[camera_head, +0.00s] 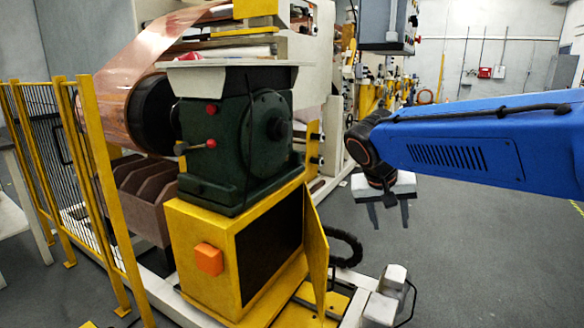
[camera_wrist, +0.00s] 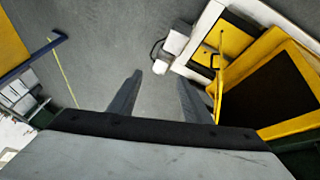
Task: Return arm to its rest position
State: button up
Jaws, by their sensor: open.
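My blue arm (camera_head: 470,140) reaches in from the right edge in the head view. My gripper (camera_head: 390,216) hangs from its end, pointing down, with two dark fingers apart and nothing between them. In the wrist view my gripper (camera_wrist: 160,85) shows both fingers spread over bare grey floor. It is in the air to the right of the yellow cabinet (camera_head: 215,285) and the dark green machine (camera_head: 245,140), touching neither. In the wrist view the open cabinet (camera_wrist: 225,95) lies to the right of the fingers.
A yellow fence (camera_head: 105,200) stands at the left. A copper foil sheet (camera_head: 135,70) runs over a dark roller (camera_head: 152,110). The cabinet door (camera_head: 316,250) hangs open towards my arm's side. White blocks (camera_head: 388,290) sit low below my gripper. The floor (camera_head: 480,260) at right is clear.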

jog(key=s+d+f+n+y, duration=0.1)
jog(key=s+f, duration=0.3)
jog(key=s, duration=0.4)
jog(key=s+d+f+n+y, duration=0.1)
jog(key=s+d+f, duration=0.1)
jog(key=s, duration=0.5)
jog(key=s+d+f+n+t+y, duration=0.1)
jog(key=s+d+f+y, duration=0.1)
jog(key=s+f, duration=0.3)
jog(key=s, duration=0.3)
jog(key=shift+s+d+f, duration=0.15)
jog(key=shift+s+f, duration=0.2)
jog(key=shift+w+r, duration=0.1)
dwell(2.4)
